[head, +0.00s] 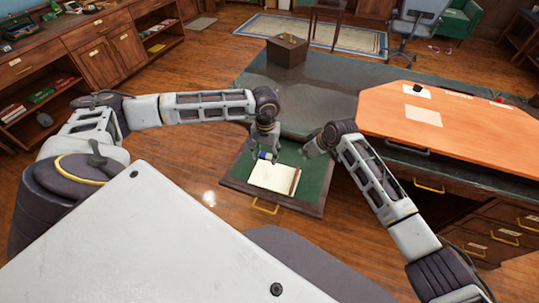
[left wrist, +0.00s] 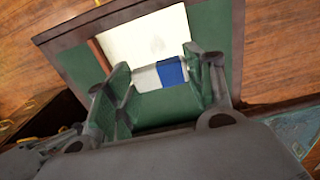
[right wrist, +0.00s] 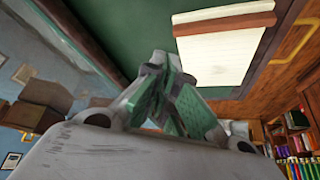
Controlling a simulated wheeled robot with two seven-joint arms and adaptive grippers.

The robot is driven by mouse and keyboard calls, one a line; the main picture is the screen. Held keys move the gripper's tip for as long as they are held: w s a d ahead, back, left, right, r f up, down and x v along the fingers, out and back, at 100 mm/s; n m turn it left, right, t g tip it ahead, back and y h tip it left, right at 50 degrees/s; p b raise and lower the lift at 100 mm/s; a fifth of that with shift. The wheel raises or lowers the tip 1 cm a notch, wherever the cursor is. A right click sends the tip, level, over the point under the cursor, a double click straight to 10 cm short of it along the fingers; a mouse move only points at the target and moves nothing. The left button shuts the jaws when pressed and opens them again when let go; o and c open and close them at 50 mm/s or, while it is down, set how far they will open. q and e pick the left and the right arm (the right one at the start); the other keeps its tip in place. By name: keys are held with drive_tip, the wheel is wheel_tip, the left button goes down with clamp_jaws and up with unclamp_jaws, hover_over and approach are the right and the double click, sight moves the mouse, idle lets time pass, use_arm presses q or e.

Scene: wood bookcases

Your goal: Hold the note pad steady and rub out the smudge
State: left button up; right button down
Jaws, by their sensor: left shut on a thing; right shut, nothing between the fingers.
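The note pad (head: 270,178) lies open on the green-lined pull-out drawer (head: 310,190). It also shows in the left wrist view (left wrist: 125,45) and the right wrist view (right wrist: 222,60). A faint grey smudge (left wrist: 156,45) shows on its page in the left wrist view. My left gripper (head: 264,151) is shut on a blue-and-white eraser (left wrist: 172,72), at the pad's far edge; I cannot tell whether the eraser touches the paper. My right gripper (right wrist: 160,62) is shut and empty, over the drawer's right side, apart from the pad.
The dark desk (head: 310,100) stands behind the drawer, with a brown box (head: 287,50) on its far end. An orange-brown desktop (head: 460,130) with papers is at the right. The drawer has a brass handle (head: 264,207) at its front. Green drawer floor around the pad is clear.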

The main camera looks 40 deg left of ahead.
drive_tip(key=v, duration=1.1)
drive_tip(key=shift+r, duration=0.1)
idle(0.6)
